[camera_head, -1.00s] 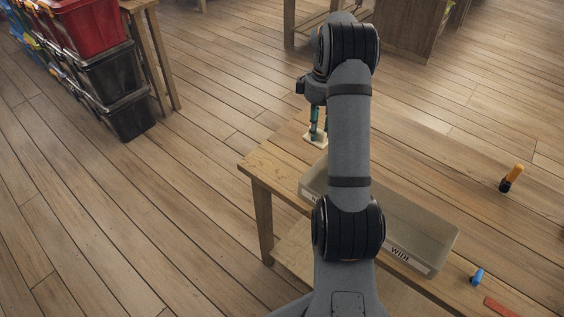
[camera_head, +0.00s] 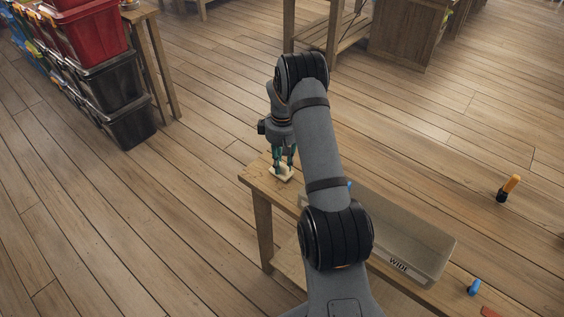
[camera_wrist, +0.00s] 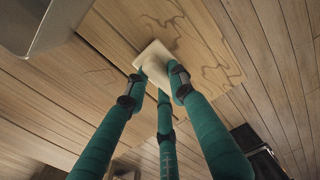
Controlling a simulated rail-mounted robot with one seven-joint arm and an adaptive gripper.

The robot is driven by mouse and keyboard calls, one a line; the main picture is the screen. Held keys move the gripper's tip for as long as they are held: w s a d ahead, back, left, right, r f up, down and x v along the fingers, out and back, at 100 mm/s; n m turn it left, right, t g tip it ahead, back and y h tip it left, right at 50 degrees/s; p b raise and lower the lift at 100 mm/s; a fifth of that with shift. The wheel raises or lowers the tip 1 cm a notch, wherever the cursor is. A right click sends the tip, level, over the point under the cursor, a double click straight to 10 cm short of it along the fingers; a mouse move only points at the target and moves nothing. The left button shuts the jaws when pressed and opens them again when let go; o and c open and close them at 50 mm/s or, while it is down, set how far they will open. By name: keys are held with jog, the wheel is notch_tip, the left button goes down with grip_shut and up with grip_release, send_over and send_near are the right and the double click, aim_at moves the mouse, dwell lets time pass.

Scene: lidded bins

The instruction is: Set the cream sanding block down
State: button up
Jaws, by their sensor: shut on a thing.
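The cream sanding block (camera_head: 286,176) is a pale flat piece between the fingertips of my gripper (camera_head: 283,163), over the left end of the wooden table (camera_head: 258,178). In the wrist view the block (camera_wrist: 154,52) sits at the tips of the green fingers of my gripper (camera_wrist: 160,80), which are shut on it. Wood grain of the tabletop (camera_wrist: 195,40) lies behind and beside it. I cannot tell whether its underside touches the tabletop. The fingers hide part of it.
A grey bin labelled WIDE (camera_head: 433,238) stands right of the block, partly hidden by my arm. A blue item (camera_head: 474,287) and an orange-handled tool (camera_head: 511,185) are farther right. Stacked red and black bins (camera_head: 112,95) stand at the upper left.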

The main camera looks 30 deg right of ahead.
aim_at(282, 163)
jog(key=shift+f, duration=0.25)
jog(key=o, duration=1)
jog(key=shift+r, duration=0.1)
jog(key=shift+s, duration=0.1)
notch_tip(282, 163, up, 12)
jog(key=shift+r, duration=0.2)
